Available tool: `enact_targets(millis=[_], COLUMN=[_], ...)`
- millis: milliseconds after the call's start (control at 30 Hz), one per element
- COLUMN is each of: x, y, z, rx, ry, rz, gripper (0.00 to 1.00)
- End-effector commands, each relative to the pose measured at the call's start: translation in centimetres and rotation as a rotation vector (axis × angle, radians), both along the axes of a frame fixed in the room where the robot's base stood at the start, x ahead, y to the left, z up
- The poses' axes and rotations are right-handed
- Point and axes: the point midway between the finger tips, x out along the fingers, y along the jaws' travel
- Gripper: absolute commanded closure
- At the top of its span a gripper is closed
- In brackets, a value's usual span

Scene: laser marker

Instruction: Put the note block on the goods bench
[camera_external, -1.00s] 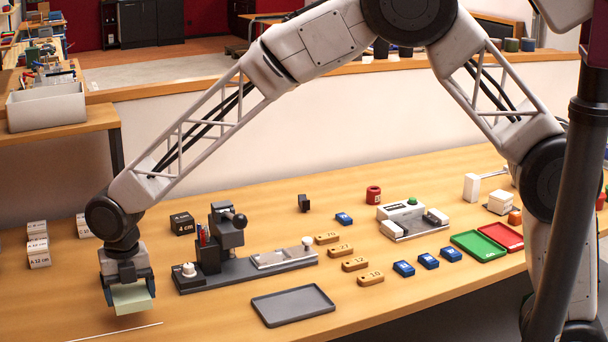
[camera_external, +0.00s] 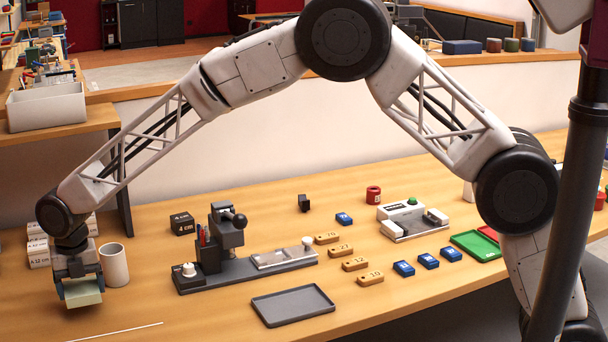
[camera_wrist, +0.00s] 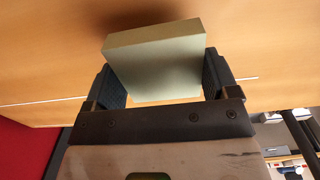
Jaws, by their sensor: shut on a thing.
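The note block is a pale green, thick square pad (camera_external: 84,299). My gripper (camera_external: 82,287) is shut on it at the left of the wooden table, with the block below the fingers. In the wrist view the note block (camera_wrist: 155,62) sits between the two dark fingers, slightly tilted, with wood beyond it. I cannot tell how far the block is above the table. No label marks a goods bench; a wooden side bench (camera_external: 60,131) stands at the upper left.
A white cup (camera_external: 114,266) stands just right of my gripper, and white labelled boxes (camera_external: 38,254) stand behind it. A thin white rod (camera_external: 115,331) lies in front. The marker machine (camera_external: 228,240) and a grey tray (camera_external: 292,306) are further right. A white bin (camera_external: 46,107) sits on the side bench.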

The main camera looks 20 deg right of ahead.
Motion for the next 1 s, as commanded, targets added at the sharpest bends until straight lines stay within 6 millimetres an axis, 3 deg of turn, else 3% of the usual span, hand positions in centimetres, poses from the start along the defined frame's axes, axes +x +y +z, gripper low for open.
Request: enact_targets(millis=[500, 833, 1000], x=[0.3, 0.3, 0.3], y=[0.4, 0.5, 0.5], z=[-0.3, -3.2, -3.6], rx=[-0.001, -0.001, -0.001], ry=[0.001, 0.001, 0.001], rz=[0.000, 0.000, 0.000], gripper=[0.44, 0.44, 0.44])
